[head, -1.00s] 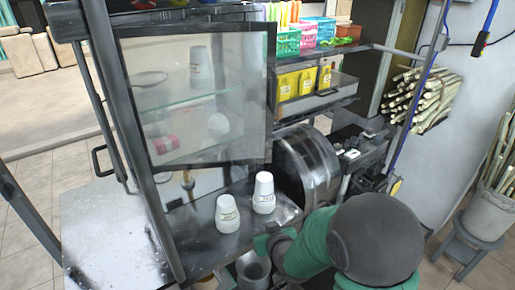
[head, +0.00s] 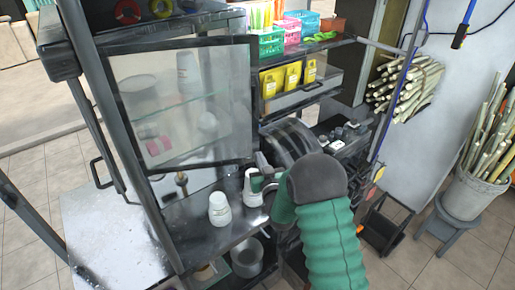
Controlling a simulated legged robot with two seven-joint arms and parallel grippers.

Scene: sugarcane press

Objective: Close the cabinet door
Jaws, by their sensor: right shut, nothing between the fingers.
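The cabinet door (head: 251,110) is a dark-framed glass panel at the left centre of the head view. It stands at an angle, its free right edge near the yellow packets. Cups and a red-and-white roll show through the glass. My right gripper (head: 260,178) is below and right of the door's lower right corner, beside the right white cup stack. It is shut and empty, apart from the door as far as I can see. My green right arm hides part of it. My left gripper is not in view.
Two white cup stacks (head: 220,210) stand on the metal counter (head: 195,235) below the door. A rounded machine cover (head: 290,140) is right of the door. Coloured baskets (head: 271,43) and yellow packets (head: 292,75) sit on shelves. A metal pot (head: 246,258) is below the counter.

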